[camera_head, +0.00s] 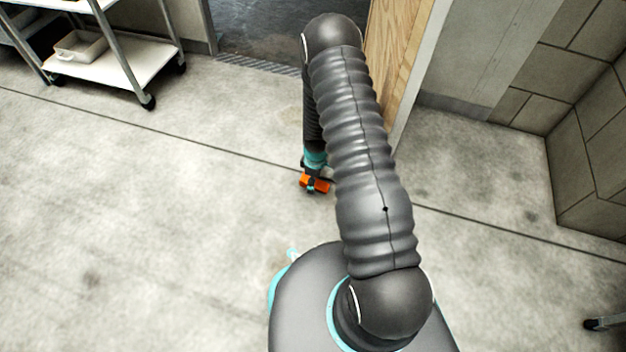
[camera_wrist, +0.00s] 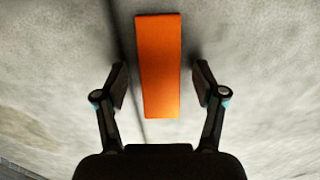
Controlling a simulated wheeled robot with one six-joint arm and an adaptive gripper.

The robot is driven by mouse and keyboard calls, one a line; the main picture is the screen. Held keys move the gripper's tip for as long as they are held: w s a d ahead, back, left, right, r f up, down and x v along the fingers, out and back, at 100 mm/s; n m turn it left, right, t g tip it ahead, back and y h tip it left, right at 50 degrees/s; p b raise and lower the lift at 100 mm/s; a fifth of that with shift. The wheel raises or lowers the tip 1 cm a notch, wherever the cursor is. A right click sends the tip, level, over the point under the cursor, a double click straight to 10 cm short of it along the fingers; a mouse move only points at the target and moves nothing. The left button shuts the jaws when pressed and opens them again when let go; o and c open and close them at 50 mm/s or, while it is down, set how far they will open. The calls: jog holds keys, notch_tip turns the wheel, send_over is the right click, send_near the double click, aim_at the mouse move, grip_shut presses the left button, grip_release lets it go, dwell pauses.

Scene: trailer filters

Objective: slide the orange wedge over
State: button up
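The orange wedge (camera_wrist: 159,65) lies on the concrete floor and shows as a long block in the wrist view. Its near end lies between the two fingers of my gripper (camera_wrist: 160,88). A gap shows on each side, so the fingers are apart and do not touch it. In the head view the wedge (camera_head: 309,182) is a small orange patch at the foot of my arm. My gripper (camera_head: 312,186) is over it there and hides part of it. How high the fingers are above the floor is hard to tell.
A wooden door (camera_head: 398,60) stands just beyond the wedge, beside a doorway with a dark floor (camera_head: 265,35). A wheeled rack (camera_head: 115,68) with a white bin (camera_head: 80,46) is at the upper left. A block wall (camera_head: 590,130) is at the right. The floor to the left is clear.

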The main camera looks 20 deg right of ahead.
jog(key=shift+r, duration=0.2)
jog(key=shift+r, duration=0.25)
notch_tip(320, 180, up, 8)
jog(key=shift+w+d+f, duration=0.1)
jog(key=shift+f, duration=0.15)
dwell(0.3)
